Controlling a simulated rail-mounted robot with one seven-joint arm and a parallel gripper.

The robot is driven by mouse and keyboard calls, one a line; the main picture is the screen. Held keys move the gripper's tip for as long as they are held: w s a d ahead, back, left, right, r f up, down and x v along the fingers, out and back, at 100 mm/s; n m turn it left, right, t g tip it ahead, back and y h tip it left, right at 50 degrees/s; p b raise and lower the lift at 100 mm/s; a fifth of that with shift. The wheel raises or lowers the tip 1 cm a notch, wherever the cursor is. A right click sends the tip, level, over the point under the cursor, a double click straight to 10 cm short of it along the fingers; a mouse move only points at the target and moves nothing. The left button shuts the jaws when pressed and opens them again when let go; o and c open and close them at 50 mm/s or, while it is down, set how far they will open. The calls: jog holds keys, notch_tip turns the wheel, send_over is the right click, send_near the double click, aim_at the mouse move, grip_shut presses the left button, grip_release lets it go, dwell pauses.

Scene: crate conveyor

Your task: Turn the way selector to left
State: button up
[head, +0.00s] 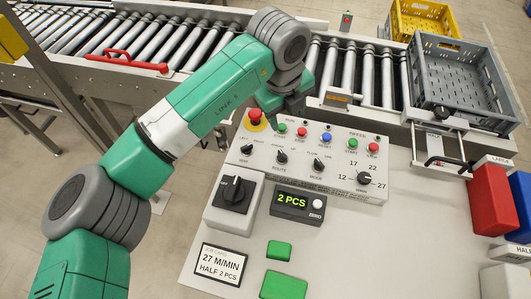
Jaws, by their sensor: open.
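The control panel (228,158) is on the console below the roller conveyor. Its lower row has small black knobs with labels too small to read fully. The leftmost knob (247,150) seems to be the way selector; which way its pointer faces is unclear. To its right are the route knob (281,157) and the mode knob (318,164). My gripper (287,114) is over the panel's upper edge, above and right of the leftmost knob. It is open, dark and partly hidden by my wrist, with nothing visible in it.
A red emergency button (254,115) and several coloured push buttons line the panel's top. A speed dial (363,178), large black rotary switch (234,190) and counter display (297,203) are nearby.

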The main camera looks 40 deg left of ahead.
jog(key=g+b, duration=0.1)
jog(key=g, duration=0.1)
send_over(246, 146)
notch_tip(246, 146, down, 4)
jog(key=shift+a+f, duration=0.1)
jog(key=shift+f, duration=0.1)
notch_tip(246, 146, down, 8)
jog(key=shift+r+b, duration=0.15)
jog(key=shift+b, duration=0.95)
jog(key=shift+c, duration=0.4)
jog(key=c, duration=0.9)
jog(key=shift+r, duration=0.1)
